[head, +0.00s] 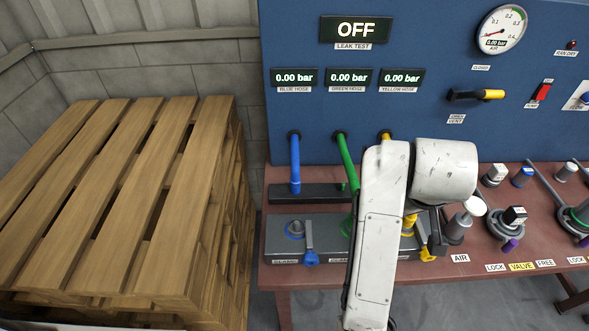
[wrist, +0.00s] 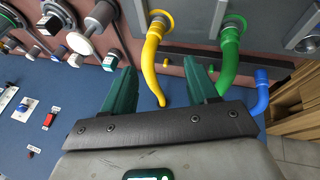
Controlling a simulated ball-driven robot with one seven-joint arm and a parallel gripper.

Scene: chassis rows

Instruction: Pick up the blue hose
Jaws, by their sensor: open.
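The blue hose (head: 295,165) hangs from the blue panel in the head view, left of the green hose. Its lower end is at a dark bar (head: 290,194) on the bench. In the wrist view the blue hose (wrist: 261,95) is at the right, beyond the green hose. My gripper (wrist: 160,70) is open, its two green fingers apart. In the wrist view the yellow hose (wrist: 149,58) shows between the fingers; I cannot tell whether it is within their depth. The right finger appears close to the green hose (wrist: 229,62). My arm hides most of the gripper in the head view.
A grey block (head: 310,250) with a blue-ringed port (head: 293,230) and levers is at the bench front. Wooden pallets (head: 120,200) are stacked left of the bench. Valves and knobs (head: 505,230) crowd the bench at right. A lever (head: 475,95) projects from the panel.

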